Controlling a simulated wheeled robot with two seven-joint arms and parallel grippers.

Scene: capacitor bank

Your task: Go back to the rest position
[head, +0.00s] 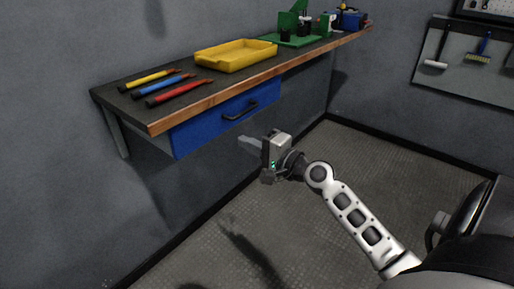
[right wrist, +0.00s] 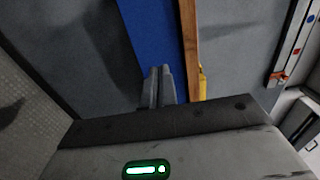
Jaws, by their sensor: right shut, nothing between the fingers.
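My right gripper (head: 250,144) is shut and empty. In the head view it hangs in free air in front of and below the workbench, a little below the blue drawer (head: 205,130). In the right wrist view its two fingers (right wrist: 158,86) lie side by side, with the blue drawer front (right wrist: 155,35) beyond them. The drawer looks closed, and its dark handle (head: 240,111) is apart from the fingers. My left gripper does not show in either view.
The workbench (head: 128,104) carries a yellow tray (head: 235,66), yellow, blue and red tools (head: 180,92) and a green fixture (head: 293,40). Its wooden front edge (head: 200,108) stands above my gripper. A tool panel (head: 470,75) hangs on the right wall. The floor (head: 350,150) around my arm is clear.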

